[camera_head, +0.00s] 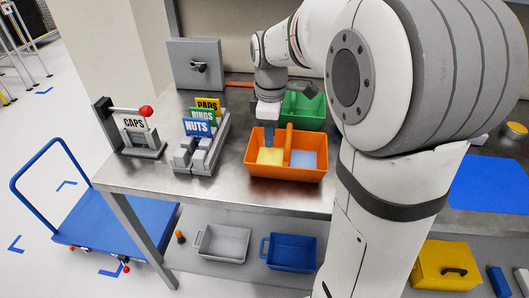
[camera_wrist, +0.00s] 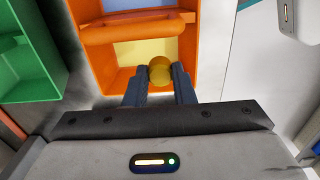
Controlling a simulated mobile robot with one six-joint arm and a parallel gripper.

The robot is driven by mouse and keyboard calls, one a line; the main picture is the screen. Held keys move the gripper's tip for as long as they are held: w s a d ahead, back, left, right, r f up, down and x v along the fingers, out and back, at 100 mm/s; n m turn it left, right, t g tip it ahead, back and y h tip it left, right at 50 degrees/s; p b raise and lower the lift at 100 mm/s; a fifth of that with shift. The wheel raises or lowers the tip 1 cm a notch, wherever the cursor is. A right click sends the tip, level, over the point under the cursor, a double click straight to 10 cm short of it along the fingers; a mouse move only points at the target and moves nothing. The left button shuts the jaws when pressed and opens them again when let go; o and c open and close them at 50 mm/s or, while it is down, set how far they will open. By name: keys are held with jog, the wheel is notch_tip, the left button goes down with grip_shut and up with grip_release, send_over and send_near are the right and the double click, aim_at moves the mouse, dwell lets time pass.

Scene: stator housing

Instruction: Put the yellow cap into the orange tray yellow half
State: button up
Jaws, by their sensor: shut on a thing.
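The yellow cap (camera_wrist: 159,71) is a small round piece between my fingertips in the wrist view. My gripper (camera_wrist: 160,78) is shut on it and is over the yellow half (camera_wrist: 135,50) of the orange tray. In the head view my gripper (camera_head: 269,142) points down above the left part of the orange tray (camera_head: 286,174). The cap cannot be made out there. The tray's yellow half (camera_head: 270,157) is on the left and its blue half (camera_head: 303,159) on the right, with an orange handle bar between them. Whether the cap touches the tray floor is unclear.
A green tray (camera_head: 306,105) stands just behind the orange one. Left of it are a rack with PADS, RINGS and NUTS signs (camera_head: 199,127) and a CAPS stand (camera_head: 136,131). Bare metal tabletop (camera_head: 240,192) lies in front. A blue mat (camera_head: 487,184) is at right.

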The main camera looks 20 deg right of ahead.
jog(key=shift+s+a+f+b, duration=0.1)
jog(key=shift+f+b, duration=0.35)
jog(key=shift+f, duration=3.55)
jog(key=shift+f, duration=0.1)
jog(key=o, duration=0.6)
jog(key=shift+o, duration=0.3)
